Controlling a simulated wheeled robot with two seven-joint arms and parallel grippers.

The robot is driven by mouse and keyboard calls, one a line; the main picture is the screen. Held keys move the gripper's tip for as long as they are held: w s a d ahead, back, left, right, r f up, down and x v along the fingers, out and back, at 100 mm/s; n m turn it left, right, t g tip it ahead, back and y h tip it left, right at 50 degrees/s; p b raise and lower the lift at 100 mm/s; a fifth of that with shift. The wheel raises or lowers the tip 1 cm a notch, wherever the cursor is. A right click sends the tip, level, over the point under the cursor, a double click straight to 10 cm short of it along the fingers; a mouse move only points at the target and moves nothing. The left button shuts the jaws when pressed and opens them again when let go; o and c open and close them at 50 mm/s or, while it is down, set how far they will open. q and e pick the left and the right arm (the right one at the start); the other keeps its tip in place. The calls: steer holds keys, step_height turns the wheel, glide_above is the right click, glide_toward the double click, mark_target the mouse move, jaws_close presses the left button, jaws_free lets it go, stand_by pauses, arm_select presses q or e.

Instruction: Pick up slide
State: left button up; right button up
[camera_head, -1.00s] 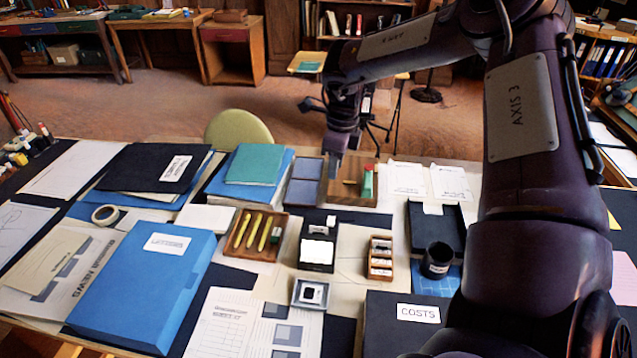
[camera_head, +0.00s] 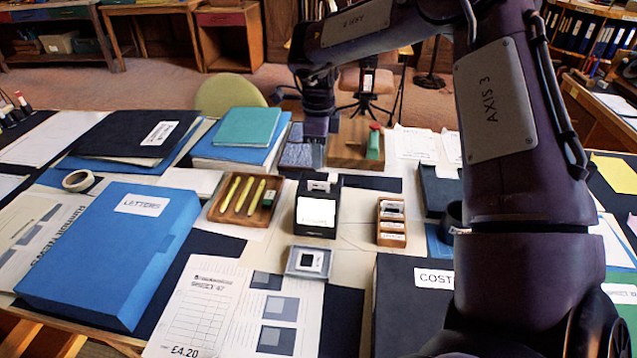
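A small slide with a white mount and dark centre (camera_head: 312,261) lies on a grey square holder (camera_head: 293,270) at the front middle of the table. A black box with a white label (camera_head: 318,210) stands just behind it, with a small pale piece at its top. A small wooden box (camera_head: 391,227) to the right holds several pale-edged pieces. My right gripper (camera_head: 317,139) points down behind the black box, by the blue-grey pad, well apart from the slide. Its fingers are small and dark, so their opening is unclear. My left gripper is not in view.
A wooden pencil tray (camera_head: 224,214), a blue LETTERS box (camera_head: 100,255) and a printed sheet (camera_head: 195,325) lie left of the slide. A black COSTS folder (camera_head: 395,310) lies to the right. A wooden tray with a green-and-red item (camera_head: 345,154) stands beside my gripper.

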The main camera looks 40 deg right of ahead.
mark_target(319, 191)
step_height(319, 191, down, 6)
steer(key=shift+s+f, duration=0.1)
steer(key=shift+f, duration=0.05)
steer(key=shift+c, duration=0.4)
jaws_close()
